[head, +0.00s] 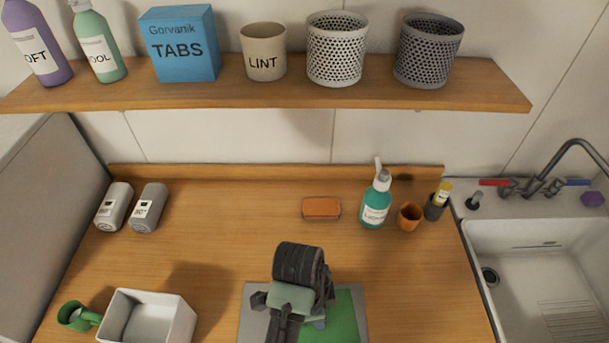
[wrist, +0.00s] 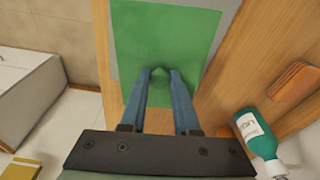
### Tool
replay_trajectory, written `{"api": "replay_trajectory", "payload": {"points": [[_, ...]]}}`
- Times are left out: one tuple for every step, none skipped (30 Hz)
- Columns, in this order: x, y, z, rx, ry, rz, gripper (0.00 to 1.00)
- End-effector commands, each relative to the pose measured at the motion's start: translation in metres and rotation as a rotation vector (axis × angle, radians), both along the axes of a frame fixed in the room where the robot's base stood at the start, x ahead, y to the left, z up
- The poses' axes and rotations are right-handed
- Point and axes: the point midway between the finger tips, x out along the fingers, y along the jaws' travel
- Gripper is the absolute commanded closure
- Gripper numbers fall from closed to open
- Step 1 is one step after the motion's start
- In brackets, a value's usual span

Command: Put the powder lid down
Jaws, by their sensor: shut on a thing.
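The powder lid looks like a flat green panel (wrist: 185,30) with a small knob in its middle. My gripper (wrist: 160,75) is shut on that knob, with a blue-grey finger on each side. In the head view my arm covers the fingers and part of the lid, and a green area (head: 345,318) shows to its right. The green panel lies over a grey board (head: 252,318) on the wooden counter. I cannot tell whether the lid touches the board.
An open white box (head: 150,320) and a green cup (head: 75,316) stand at front left. An orange block (head: 322,208), a teal pump bottle (head: 376,205) and an orange cup (head: 410,216) stand at the back. The sink (head: 540,240) is right. The counter's middle left is clear.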

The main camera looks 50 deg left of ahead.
Motion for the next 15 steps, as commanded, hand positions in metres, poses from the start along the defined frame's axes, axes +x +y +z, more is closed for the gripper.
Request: {"api": "replay_trajectory", "payload": {"points": [[-0.006,0.009,0.006,-0.001,0.001,-0.029,1.00],[-0.009,0.013,0.007,-0.002,0.001,-0.047,1.00],[-0.012,0.017,0.008,-0.001,0.000,-0.067,1.00],[-0.014,0.020,0.008,-0.001,0.000,-0.080,1.00],[-0.016,0.023,0.008,0.000,0.000,-0.091,1.00],[-0.018,0.024,0.007,-0.001,0.000,-0.101,1.00],[-0.019,0.025,0.004,-0.002,0.001,-0.108,1.00],[-0.019,0.026,0.001,-0.003,0.002,-0.111,1.00],[-0.020,0.026,-0.005,-0.003,0.003,-0.115,1.00],[-0.020,0.026,-0.011,-0.003,0.003,-0.116,1.00],[-0.021,0.026,-0.017,-0.004,0.005,-0.116,1.00],[-0.021,0.026,-0.025,-0.004,0.005,-0.116,1.00],[-0.020,0.026,-0.030,-0.003,0.003,-0.116,1.00],[-0.020,0.026,-0.035,-0.002,0.003,-0.116,1.00],[-0.020,0.026,-0.040,-0.002,0.004,-0.116,1.00]]}}
